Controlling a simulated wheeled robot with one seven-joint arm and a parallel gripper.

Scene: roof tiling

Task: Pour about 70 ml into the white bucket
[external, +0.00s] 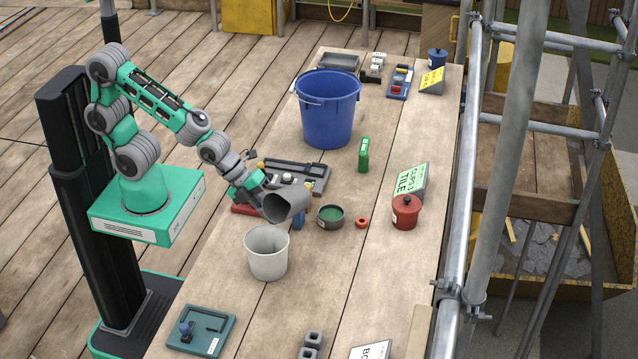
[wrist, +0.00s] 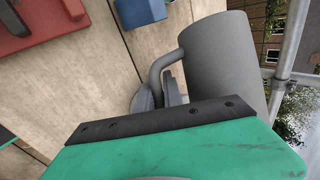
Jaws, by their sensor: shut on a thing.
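The white bucket (external: 267,254) stands upright on the plank table, near its left edge. My gripper (external: 259,203) is shut on a grey mug-like vessel (external: 286,205), just above and behind the bucket's right side. The vessel is tilted, with its open mouth facing right and toward the camera. In the wrist view the grey vessel (wrist: 222,60) shows its smooth side and its handle (wrist: 163,66), which runs down to the gripper fingers (wrist: 158,95).
A blue bucket (external: 327,112) stands farther back. A green-filled round tin (external: 330,216), an orange ring (external: 361,222) and a red lidded pot (external: 406,213) are to the right. A black tool tray (external: 295,172) lies behind the vessel. Scaffold poles (external: 467,180) line the right side.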

